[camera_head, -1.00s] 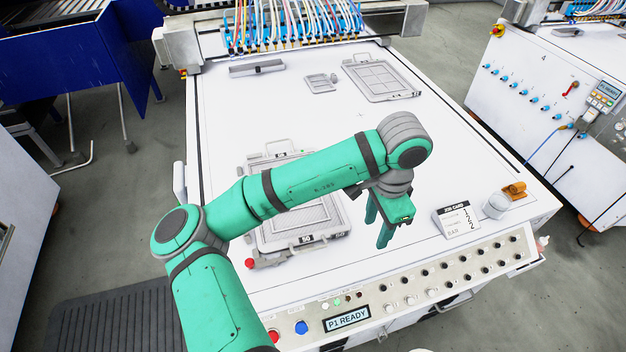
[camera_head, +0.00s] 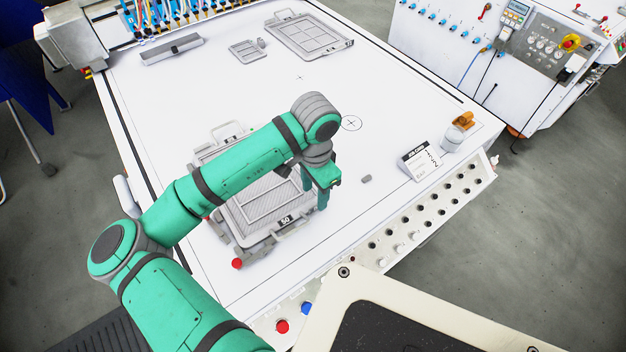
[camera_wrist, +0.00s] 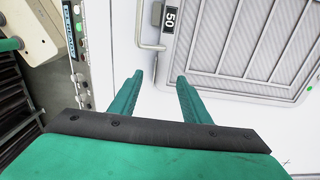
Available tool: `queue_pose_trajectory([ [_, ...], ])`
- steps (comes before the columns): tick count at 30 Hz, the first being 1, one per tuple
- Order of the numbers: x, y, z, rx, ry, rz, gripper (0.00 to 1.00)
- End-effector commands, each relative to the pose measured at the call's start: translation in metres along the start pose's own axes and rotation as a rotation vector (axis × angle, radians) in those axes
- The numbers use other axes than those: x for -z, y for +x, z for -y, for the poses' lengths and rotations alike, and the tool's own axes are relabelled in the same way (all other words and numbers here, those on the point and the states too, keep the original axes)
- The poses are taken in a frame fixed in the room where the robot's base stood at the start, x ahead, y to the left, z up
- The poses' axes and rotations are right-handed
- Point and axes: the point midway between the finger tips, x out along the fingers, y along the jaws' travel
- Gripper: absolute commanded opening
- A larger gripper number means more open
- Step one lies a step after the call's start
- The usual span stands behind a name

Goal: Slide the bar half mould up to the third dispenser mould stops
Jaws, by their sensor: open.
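A large grey framed mould (camera_head: 268,200) labelled 50 lies on the near left of the white table, partly hidden by my arm. Its label and bar handle (camera_wrist: 146,46) show in the wrist view. A second large grey mould (camera_head: 335,45) lies at the back, with a small grey mould (camera_head: 246,52) left of it. I cannot tell from the labels which is the bar half mould. My gripper (camera_head: 315,197) is open and empty, pointing down by the near mould's right edge. In the wrist view its fingertips (camera_wrist: 160,78) are apart from the handle.
The nozzle gantry (camera_head: 170,12) with coloured tubes crosses the table's back left. A grey bar block (camera_head: 172,49) lies before it. A job card (camera_head: 421,162) and white jar (camera_head: 451,140) stand at the right edge. The table's middle is clear.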

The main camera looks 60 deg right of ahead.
Motion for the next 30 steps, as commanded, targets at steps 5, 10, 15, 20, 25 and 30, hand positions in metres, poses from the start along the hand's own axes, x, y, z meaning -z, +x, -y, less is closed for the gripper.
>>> queue_pose_trajectory([
  [5, -0.002, 0.022, 0.001, -0.002, -0.005, 0.001, 0.43],
  [10, -0.002, 0.032, 0.001, 0.000, -0.005, -0.001, 0.43],
  [15, -0.001, 0.034, 0.001, 0.000, -0.004, -0.001, 0.43],
  [20, -0.001, 0.034, 0.001, 0.000, -0.004, 0.000, 0.41],
  [25, -0.001, 0.034, 0.001, 0.000, -0.004, 0.000, 0.00],
  [30, -0.001, 0.034, 0.001, 0.000, -0.004, 0.000, 0.00],
])
